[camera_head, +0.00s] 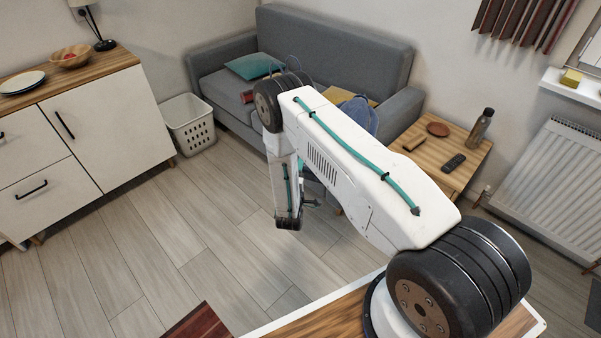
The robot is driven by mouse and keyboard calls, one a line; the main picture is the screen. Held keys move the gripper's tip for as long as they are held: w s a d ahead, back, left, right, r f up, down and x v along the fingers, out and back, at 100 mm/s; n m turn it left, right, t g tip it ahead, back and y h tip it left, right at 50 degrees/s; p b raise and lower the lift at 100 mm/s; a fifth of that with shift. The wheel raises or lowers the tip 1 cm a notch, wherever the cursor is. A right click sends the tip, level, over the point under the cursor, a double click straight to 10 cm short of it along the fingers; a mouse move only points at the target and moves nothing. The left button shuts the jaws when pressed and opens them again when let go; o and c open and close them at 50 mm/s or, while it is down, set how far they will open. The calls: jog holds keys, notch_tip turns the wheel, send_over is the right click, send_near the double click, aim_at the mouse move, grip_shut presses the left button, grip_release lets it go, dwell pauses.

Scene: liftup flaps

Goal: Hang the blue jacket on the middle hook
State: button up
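A blue fabric item (362,120), which may be the blue jacket, lies on the right part of the grey sofa seat. My arm hides part of it, so its shape is unclear. No hooks show in this view. My arm reaches out over the floor in front of the sofa, with its forearm pointing down. The end of my arm, with my gripper (311,203), is small and partly hidden behind the forearm. Its fingers cannot be made out clearly. I see nothing hanging from it.
The grey sofa (338,40) stands at the back with cushions. A white laundry basket (189,124) and white cabinet (100,125) are left. A wooden side table (455,180) with a bottle, remote and dish stands right, near a radiator (555,180). The floor at left is clear.

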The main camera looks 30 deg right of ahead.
jog(key=v, duration=1.2)
jog(key=w+d+r+m+g+h, duration=0.1)
jog(key=d+r+m+g+h, duration=0.15)
jog(key=r, duration=0.65)
jog(key=w+d+r+m+g+h, duration=0.1)
jog(key=d+r+m+g+h, duration=0.2)
jog(key=r, duration=0.6)
jog(key=s+d+r+m+g, duration=0.25)
jog(key=s+r+g, duration=0.25)
jog(key=r, duration=0.4)
jog(key=s+d+r+m+g, duration=0.2)
jog(key=s+d+r+g, duration=0.15)
jog(key=r+g, duration=0.4)
jog(key=s+a+r+m+y, duration=0.1)
jog(key=s+r+y, duration=0.2)
jog(key=s+r, duration=0.3)
jog(key=s+a+r+m+y, duration=0.15)
jog(key=s+r+y, duration=0.25)
jog(key=s, duration=0.4)
jog(key=s+a+r+n+t+y, duration=0.1)
jog(key=s+a+r+t+y, duration=0.3)
jog(key=s+a+y, duration=0.5)
jog(key=s, duration=0.2)
jog(key=shift+s+a+r+t, duration=0.2)
jog(key=shift+s+t, duration=0.1)
